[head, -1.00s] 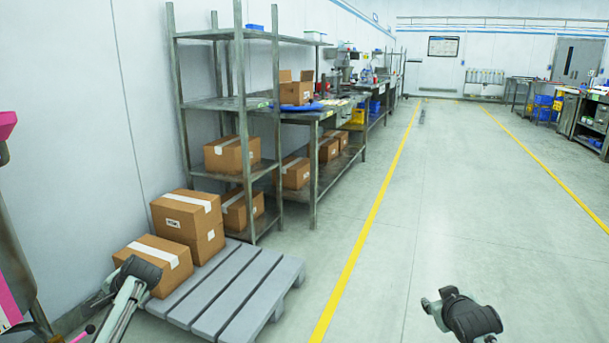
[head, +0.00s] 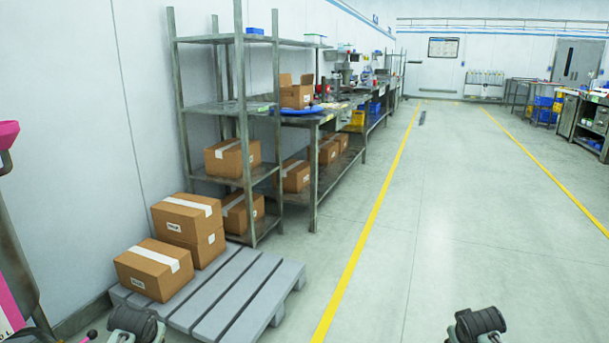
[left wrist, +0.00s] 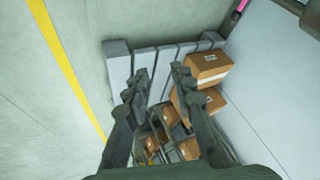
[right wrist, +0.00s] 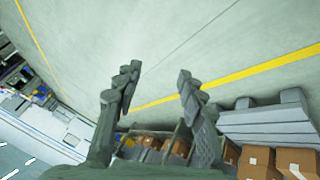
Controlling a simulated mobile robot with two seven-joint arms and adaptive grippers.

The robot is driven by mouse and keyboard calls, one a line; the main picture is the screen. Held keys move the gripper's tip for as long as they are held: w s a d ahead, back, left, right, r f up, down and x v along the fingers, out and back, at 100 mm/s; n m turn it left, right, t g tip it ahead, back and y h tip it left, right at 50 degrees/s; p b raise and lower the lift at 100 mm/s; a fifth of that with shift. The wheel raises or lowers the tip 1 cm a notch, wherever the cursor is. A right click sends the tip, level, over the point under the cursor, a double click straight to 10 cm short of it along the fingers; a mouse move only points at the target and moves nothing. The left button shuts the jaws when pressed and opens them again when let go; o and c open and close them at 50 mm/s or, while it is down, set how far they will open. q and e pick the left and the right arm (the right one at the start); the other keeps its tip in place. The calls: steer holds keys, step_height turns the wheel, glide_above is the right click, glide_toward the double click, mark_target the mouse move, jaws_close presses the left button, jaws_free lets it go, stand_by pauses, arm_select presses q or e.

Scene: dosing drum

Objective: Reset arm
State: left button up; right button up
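My left gripper (left wrist: 152,84) shows in the left wrist view with its two dark fingers spread apart and nothing between them. The grey pallet and cardboard boxes lie beyond it, apart from the fingers. My right gripper (right wrist: 158,72) shows in the right wrist view, also open and empty, with bare floor and a yellow line beyond its fingertips. In the head view only dark parts of my arms show at the bottom edge, one at left and one right of centre. The fingers are not visible there.
A grey pallet (head: 240,300) carries several cardboard boxes (head: 154,270) at the lower left. A metal shelf rack (head: 240,120) and workbenches (head: 318,118) line the left wall. A pink-topped thing (head: 8,133) stands at the left edge. The floor (head: 450,200) right of the yellow line is clear.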

steer(key=s+a+f+g, duration=0.1)
steer(key=s+a+f, duration=0.2)
steer(key=s, duration=0.7)
steer(key=s+a+f+g+y, duration=0.1)
steer(key=s+a+f, duration=0.2)
steer(key=s, duration=0.8)
steer(key=s+a+f+g+y, duration=0.1)
steer(key=s+a+f, duration=0.3)
steer(key=s, duration=0.6)
steer(key=shift+s+f+n, duration=0.15)
steer(key=shift+f+n, duration=0.15)
steer(key=shift+f, duration=0.55)
steer(key=shift+c, duration=0.7)
arm_select(q)
steer(key=s+d+f+g, duration=0.1)
steer(key=s+d+f, duration=0.2)
steer(key=s, duration=0.7)
steer(key=s+d+f+g+h, duration=0.1)
steer(key=s+d+f, duration=0.2)
steer(key=s, duration=0.8)
steer(key=s+d+f+g+h, duration=0.1)
steer(key=s+d+f, duration=0.2)
steer(key=s+f, duration=0.3)
steer(key=s, duration=0.4)
steer(key=shift+s+d, duration=0.3)
steer(key=shift+d, duration=0.05)
arm_select(e)
steer(key=shift+a, duration=0.15)
